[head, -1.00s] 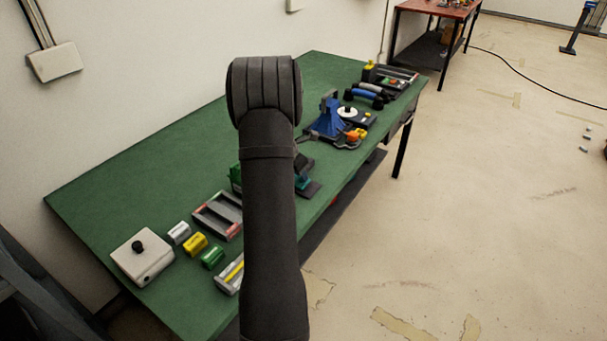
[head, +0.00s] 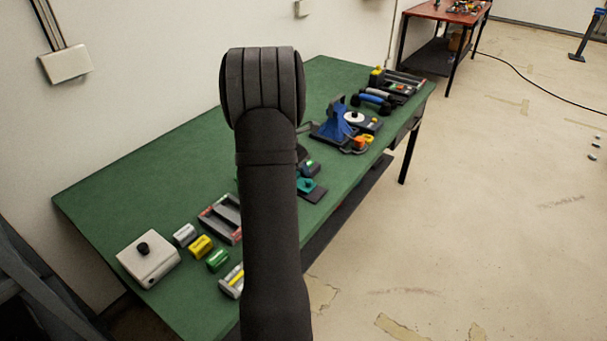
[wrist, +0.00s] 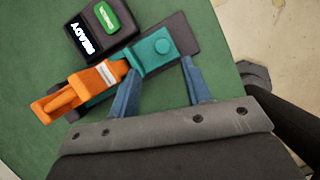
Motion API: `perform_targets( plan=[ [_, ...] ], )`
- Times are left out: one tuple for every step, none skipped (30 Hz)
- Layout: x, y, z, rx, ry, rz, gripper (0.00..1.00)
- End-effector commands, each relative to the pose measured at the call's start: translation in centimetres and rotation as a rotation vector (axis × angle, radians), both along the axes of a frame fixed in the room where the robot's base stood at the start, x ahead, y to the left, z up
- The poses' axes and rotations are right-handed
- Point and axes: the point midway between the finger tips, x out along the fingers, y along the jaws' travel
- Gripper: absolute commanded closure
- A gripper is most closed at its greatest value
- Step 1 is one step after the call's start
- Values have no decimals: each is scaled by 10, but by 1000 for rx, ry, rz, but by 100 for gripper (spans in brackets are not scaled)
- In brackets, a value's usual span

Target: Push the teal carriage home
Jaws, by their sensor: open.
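The teal carriage (wrist: 152,50), a block with a round knob on top, sits on a dark base (wrist: 184,33) in the wrist view. It also shows beside my arm in the head view (head: 306,186). An orange piece (wrist: 84,91) with a pale label lies at the carriage's left end, close against it. My gripper (wrist: 160,66) is open, its two blue fingers apart at the carriage's near side. The left fingertip is by its lower left corner, the right one by its right end. I cannot tell whether they touch it. My arm hides the gripper in the head view.
A black box (wrist: 83,41) with a lit READY sign and green button stands beyond the carriage. On the green table (head: 130,190) are a blue stand (head: 336,122), a white box (head: 148,258) and coloured cylinders (head: 201,246). The table's right edge is close to the carriage.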

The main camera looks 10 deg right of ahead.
Motion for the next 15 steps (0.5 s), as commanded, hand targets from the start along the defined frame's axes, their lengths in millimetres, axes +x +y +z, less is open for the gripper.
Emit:
perform_targets(
  plan=[
    [-1, 5, 14, 1, -5, 2, 55],
    [-3, 8, 21, 1, -5, 1, 55],
    [-5, 11, 30, 1, -5, 2, 55],
    [-6, 14, 37, 0, -6, 1, 55],
    [-8, 16, 44, 0, -6, 1, 55],
    [-10, 19, 52, 0, -6, 1, 55],
    [-11, 21, 58, 0, -6, 1, 55],
    [-12, 23, 64, 1, -5, 2, 55],
    [-14, 26, 71, 0, -4, 2, 55],
    [-15, 28, 77, 1, -5, 2, 55],
    [-16, 30, 81, 1, -4, 2, 55],
    [-17, 32, 86, 1, -4, 2, 55],
    [-18, 33, 90, 1, -4, 2, 55],
    [-19, 34, 93, 1, -4, 2, 55],
    [-19, 35, 96, 1, -3, 1, 55]
  ],
)
